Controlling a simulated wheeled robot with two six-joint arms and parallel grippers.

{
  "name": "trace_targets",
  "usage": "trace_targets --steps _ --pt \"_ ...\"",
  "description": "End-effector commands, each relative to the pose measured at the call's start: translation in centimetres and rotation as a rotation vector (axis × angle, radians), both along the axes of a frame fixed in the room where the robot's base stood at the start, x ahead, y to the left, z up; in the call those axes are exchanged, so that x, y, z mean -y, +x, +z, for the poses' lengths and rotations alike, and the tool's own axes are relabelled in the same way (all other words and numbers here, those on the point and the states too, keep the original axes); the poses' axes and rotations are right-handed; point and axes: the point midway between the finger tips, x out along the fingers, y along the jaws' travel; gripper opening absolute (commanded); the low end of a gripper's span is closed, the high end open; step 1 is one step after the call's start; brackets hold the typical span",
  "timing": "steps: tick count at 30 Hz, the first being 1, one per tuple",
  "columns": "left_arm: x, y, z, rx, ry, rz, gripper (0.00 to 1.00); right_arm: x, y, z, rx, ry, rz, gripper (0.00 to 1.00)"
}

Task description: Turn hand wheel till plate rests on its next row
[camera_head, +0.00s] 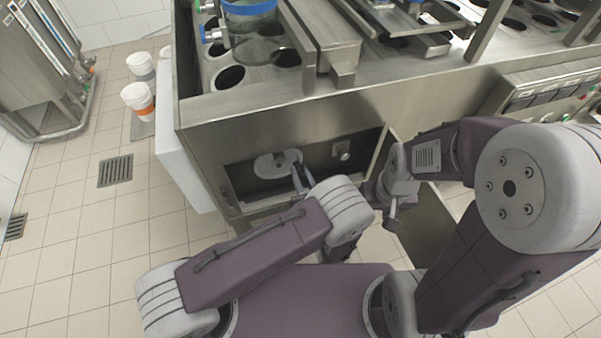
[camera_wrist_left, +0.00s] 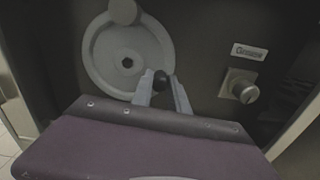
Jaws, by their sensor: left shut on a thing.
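The grey hand wheel (camera_head: 268,166) sits in a dark recess low in the steel machine's front. In the left wrist view the wheel (camera_wrist_left: 126,52) shows face on, with a hub hole and a pale round part at its top. My left gripper (camera_head: 298,172) reaches into the recess at the wheel's right side. The plate (camera_head: 262,79) with round holes lies on top of the machine. My right gripper (camera_head: 391,218) is outside, near the open door; its jaws are unclear.
A silver knob (camera_head: 341,150) is right of the wheel, below a small label (camera_wrist_left: 249,51) in the wrist view. An open door (camera_head: 384,152) stands at the recess's right edge. A blue-rimmed clear vessel (camera_head: 250,27) is above the plate. White tubs (camera_head: 138,97) stand left.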

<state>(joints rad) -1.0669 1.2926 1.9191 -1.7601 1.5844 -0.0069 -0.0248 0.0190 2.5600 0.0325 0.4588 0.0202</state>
Motion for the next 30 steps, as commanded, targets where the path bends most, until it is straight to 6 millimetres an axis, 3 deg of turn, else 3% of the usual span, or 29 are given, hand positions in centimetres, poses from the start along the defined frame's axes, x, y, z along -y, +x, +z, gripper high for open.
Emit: trace_targets --steps 14,30 --pt "-0.2 0.0 -0.4 -0.024 0.06 0.0 0.0 0.0 0.0 0.1 0.0 0.0 0.0 0.52" --pt "-1.5 -0.4 -2.6 -0.167 0.498 0.002 0.0 0.0 0.0 1.0 0.0 0.0 0.0 0.52"
